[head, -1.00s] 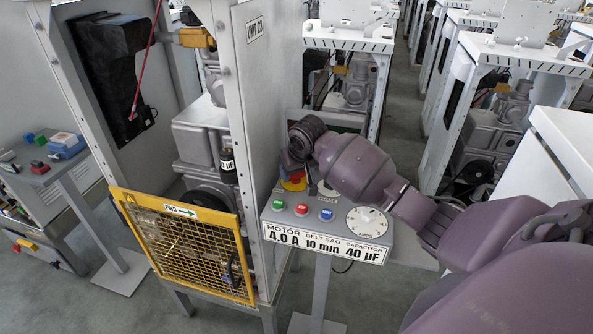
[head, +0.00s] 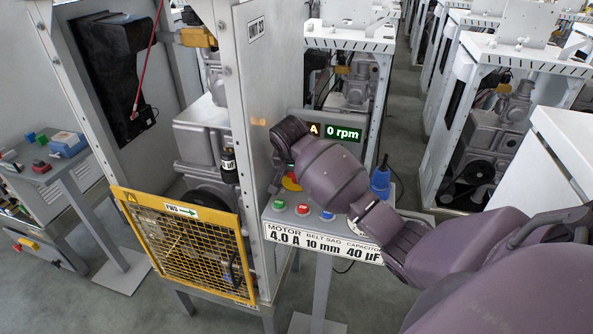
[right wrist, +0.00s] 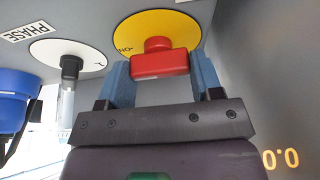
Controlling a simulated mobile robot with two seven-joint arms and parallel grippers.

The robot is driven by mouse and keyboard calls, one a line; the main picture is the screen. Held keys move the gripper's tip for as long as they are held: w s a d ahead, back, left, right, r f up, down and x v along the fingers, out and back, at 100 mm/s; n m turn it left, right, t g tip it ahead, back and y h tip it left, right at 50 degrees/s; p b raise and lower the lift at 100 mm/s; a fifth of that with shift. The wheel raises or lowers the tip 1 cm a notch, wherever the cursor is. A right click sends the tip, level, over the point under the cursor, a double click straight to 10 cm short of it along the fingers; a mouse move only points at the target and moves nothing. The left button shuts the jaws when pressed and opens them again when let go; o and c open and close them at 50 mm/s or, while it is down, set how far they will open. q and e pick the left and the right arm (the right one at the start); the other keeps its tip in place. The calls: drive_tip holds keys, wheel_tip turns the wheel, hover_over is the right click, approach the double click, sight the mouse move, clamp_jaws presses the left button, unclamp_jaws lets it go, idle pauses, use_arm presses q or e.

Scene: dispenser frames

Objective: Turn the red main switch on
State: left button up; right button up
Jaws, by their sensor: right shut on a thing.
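The red main switch (right wrist: 160,62) sits on a yellow disc (right wrist: 135,30) in the right wrist view. Lettering reading ON shows upside down on the disc, left of the red handle. My right gripper (right wrist: 162,78) has its two blue fingers on either side of the handle and is shut on it. In the head view my right wrist hides the switch, and only a bit of yellow (head: 290,185) shows below it. The display (head: 336,131) behind my wrist is lit, reading 0 rpm in green. My left gripper is not in view.
The control box carries green, red and blue buttons (head: 302,209) and a blue part (head: 380,180) beside my forearm. The cabinet's side wall (head: 252,90) stands close left of my wrist. A yellow mesh guard (head: 190,245) is at its front.

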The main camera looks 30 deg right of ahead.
sight(293, 189)
idle(0.5)
drive_tip(key=o, duration=0.9)
drive_tip(key=v, duration=1.1)
drive_tip(key=shift+f, duration=0.15)
